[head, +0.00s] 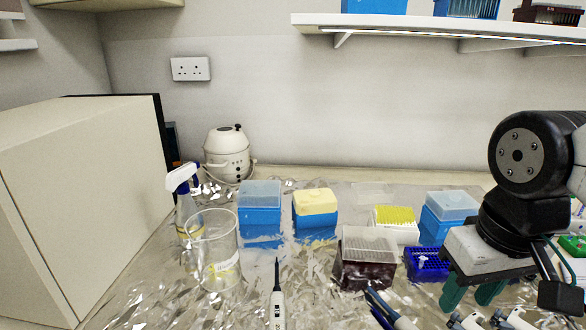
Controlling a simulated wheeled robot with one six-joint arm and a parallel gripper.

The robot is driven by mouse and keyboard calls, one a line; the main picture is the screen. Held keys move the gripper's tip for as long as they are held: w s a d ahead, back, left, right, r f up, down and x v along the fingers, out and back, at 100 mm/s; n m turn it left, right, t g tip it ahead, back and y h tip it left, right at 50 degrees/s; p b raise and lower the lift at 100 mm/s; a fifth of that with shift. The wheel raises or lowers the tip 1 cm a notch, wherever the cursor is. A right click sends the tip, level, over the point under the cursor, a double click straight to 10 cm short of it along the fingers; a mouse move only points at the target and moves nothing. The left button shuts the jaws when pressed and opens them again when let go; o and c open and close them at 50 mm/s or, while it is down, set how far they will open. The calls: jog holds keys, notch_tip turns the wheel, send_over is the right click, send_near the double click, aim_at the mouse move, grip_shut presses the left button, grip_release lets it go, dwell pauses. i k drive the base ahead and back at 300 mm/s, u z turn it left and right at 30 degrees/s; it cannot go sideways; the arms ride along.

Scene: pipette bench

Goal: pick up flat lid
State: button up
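A faint, pale, flat see-through piece (372,188) lies on the foil-covered bench near the back edge, behind the yellow-topped rack; it looks like the flat lid, but its outline is hard to make out. My gripper (471,296) is at the right, pointing down, with its two green fingers apart and nothing seen between them. It is nearer to me and well to the right of the flat piece, not touching it. My gripper hides part of the bench behind it.
Tip boxes stand in the middle: blue with clear lid (261,220), blue with cream lid (316,215), brown (367,268), white with yellow top (396,220), another blue (448,208), dark blue rack (427,265). A beaker (215,255) and spray bottle (186,200) stand left. Pipettes (277,300) are in front.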

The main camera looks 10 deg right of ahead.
aim_at(364, 244)
jog(key=k, duration=1.2)
jog(key=u, duration=0.6)
jog(key=i, duration=1.4)
jog(key=z, duration=1)
